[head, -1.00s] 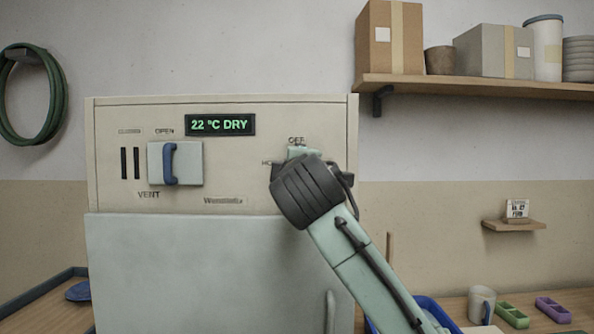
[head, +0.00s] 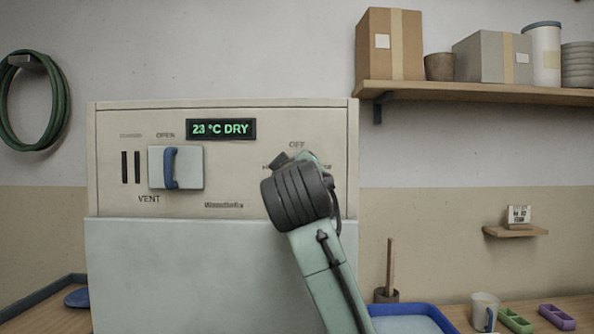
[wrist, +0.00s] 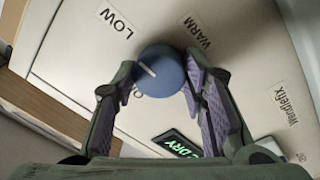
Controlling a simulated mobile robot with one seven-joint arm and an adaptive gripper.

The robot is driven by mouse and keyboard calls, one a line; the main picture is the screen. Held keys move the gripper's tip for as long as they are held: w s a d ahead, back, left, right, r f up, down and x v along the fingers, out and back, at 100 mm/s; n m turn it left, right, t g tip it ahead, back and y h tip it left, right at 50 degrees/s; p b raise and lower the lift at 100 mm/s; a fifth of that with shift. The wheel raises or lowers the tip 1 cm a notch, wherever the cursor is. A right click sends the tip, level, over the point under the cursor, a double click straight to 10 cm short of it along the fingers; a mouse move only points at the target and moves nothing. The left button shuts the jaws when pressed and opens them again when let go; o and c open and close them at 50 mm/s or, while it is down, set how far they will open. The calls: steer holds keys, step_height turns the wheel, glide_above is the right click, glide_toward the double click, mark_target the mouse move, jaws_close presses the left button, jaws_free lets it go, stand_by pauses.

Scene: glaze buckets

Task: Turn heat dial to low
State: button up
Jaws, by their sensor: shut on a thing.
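The heat dial (wrist: 160,82) is a round blue knob with a white pointer line on the cabinet's front panel. In the wrist view its line points left, between the LOW label (wrist: 115,22) and the partly hidden OFF label (wrist: 136,91). The WARM label (wrist: 197,32) is at upper right. My gripper (wrist: 160,86) is shut on the dial, with one purple-padded finger on each side. In the head view my wrist hides the dial; the OFF label (head: 297,144) shows above it.
The cabinet (head: 225,155) has a green display (head: 221,129) reading 23 °C DRY and a blue-handled vent slider (head: 170,168) at left. A blue tray (head: 430,308), cup (head: 484,308) and small coloured holders stand on the bench at right. A shelf (head: 480,92) with boxes hangs above.

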stand_by(0.4)
steer(key=o, duration=1.2)
steer(key=shift+c, duration=0.2)
steer(key=s+f, duration=0.1)
steer(key=s, duration=1.1)
steer(key=shift+a, duration=0.1)
